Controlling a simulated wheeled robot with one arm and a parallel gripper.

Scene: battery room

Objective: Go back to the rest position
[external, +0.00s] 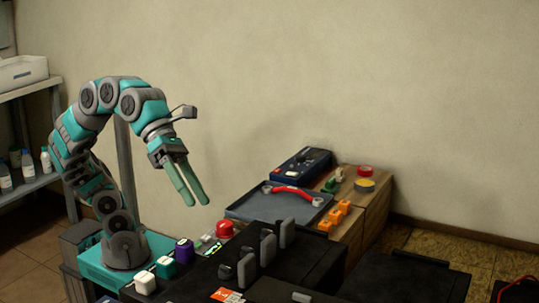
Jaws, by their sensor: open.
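My gripper (188,181) hangs in the air at the end of my bent arm, left of the middle in the external view. Its two green fingers point down and to the right. They are apart, with nothing between them. Below and to the right of the fingertips lies a blue-grey tray (243,207) holding a red-handled tool (293,193). The fingertips are above the items on the near bench, apart from them.
Black battery blocks (310,257) with upright grey tabs stand in front. A red button (225,229), a purple container (184,250) and white-topped pieces sit near my base. A dark blue device (302,166), orange blocks (335,216) and tape rolls lie behind. A shelf (30,88) stands left.

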